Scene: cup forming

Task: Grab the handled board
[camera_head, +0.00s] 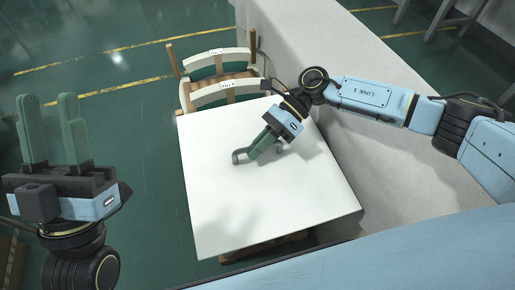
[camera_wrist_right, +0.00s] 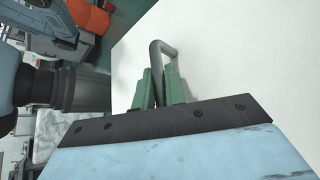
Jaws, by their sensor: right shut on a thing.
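A long grey block or wall (camera_head: 300,50) runs along the board's right side. Green floor with yellow lines (camera_head: 110,150) lies open to the left.

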